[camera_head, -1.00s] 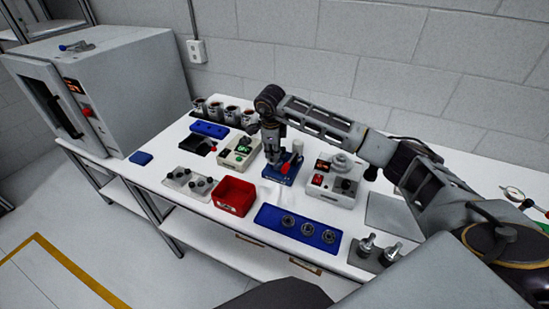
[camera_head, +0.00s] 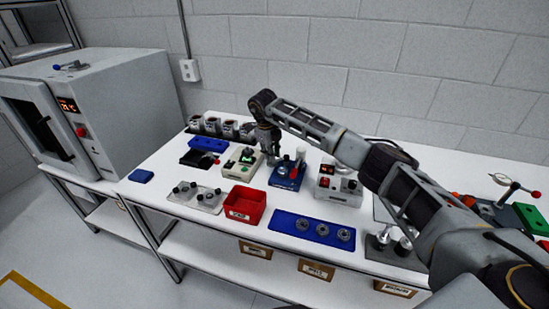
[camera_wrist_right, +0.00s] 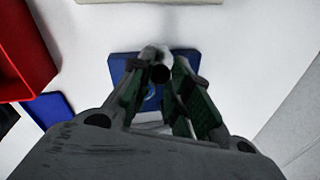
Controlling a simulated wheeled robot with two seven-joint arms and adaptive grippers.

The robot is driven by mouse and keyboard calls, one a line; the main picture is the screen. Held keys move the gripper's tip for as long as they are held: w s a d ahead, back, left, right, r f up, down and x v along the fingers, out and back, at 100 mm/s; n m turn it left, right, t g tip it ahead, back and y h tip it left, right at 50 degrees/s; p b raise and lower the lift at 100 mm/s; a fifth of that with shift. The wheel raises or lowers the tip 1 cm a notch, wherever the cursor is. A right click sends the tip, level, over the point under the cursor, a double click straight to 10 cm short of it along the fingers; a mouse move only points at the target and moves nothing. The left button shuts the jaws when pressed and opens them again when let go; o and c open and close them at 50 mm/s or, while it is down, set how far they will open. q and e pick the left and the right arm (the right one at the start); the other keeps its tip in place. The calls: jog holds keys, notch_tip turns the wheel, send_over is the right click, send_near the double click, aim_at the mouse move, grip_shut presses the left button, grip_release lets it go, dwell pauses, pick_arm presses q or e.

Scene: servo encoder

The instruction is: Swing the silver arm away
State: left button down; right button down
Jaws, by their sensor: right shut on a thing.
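The blue fixture (camera_head: 287,177) stands on the white bench, with a red part and a pale upright post on it. My right gripper (camera_head: 270,160) points down just left of the fixture's post, at its rear left edge. In the right wrist view, my right gripper (camera_wrist_right: 160,66) is shut on a small silver piece with a dark round end, apparently the silver arm (camera_wrist_right: 154,54). The blue base (camera_wrist_right: 120,66) lies beneath it. The fingers hide most of the silver arm and its pivot. My left gripper is out of view.
A grey box with a red button (camera_head: 339,184) is on the right. A red bin (camera_head: 243,205) and a blue tray with rings (camera_head: 290,226) lie in front. Several cups (camera_head: 212,125) stand behind.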

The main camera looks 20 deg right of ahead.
jog(key=shift+w+m, duration=0.7)
jog(key=shift+m, duration=0.4)
jog(key=shift+w+d+m+g, duration=0.1)
jog(key=shift+w+m+g, duration=0.1)
jog(key=shift+w+m, duration=0.4)
jog(key=shift+w+d+m+g, duration=0.1)
jog(key=shift+w+m+g, duration=0.1)
jog(key=shift+m, duration=0.7)
jog(key=c, duration=1.3)
grip_release()
notch_tip(320, 180, up, 12)
jog(key=a, duration=0.2)
jog(key=shift+s+a, duration=0.15)
jog(key=shift+f, duration=0.2)
